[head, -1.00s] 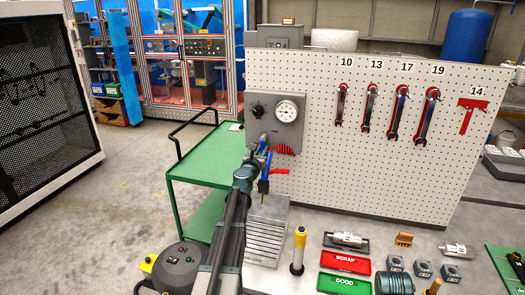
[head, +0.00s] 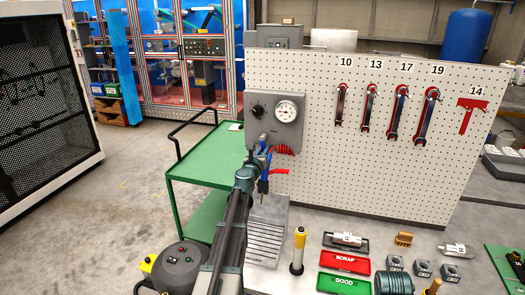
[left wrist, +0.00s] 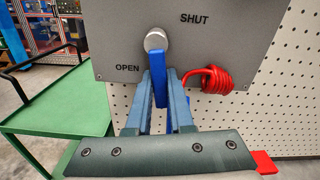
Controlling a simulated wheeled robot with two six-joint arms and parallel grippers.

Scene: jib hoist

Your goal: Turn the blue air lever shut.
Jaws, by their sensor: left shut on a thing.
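The blue air lever (left wrist: 161,75) hangs from a round metal pivot (left wrist: 155,40) on a grey panel (head: 275,125). The lever points nearly straight down, beside the OPEN label at its lower left. The SHUT label is at the upper right. My left gripper (left wrist: 162,88) is shut on the lever, with one finger on each side of it. In the head view my left arm (head: 232,215) reaches up to the panel and partly hides the lever. My right gripper is not in view.
A coiled red hose (left wrist: 217,80) hangs right of the lever. A gauge (head: 286,111) and black knob (head: 258,111) sit on the panel. A pegboard (head: 350,175) with wrenches stands to the right, and a green cart (head: 205,162) to the left.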

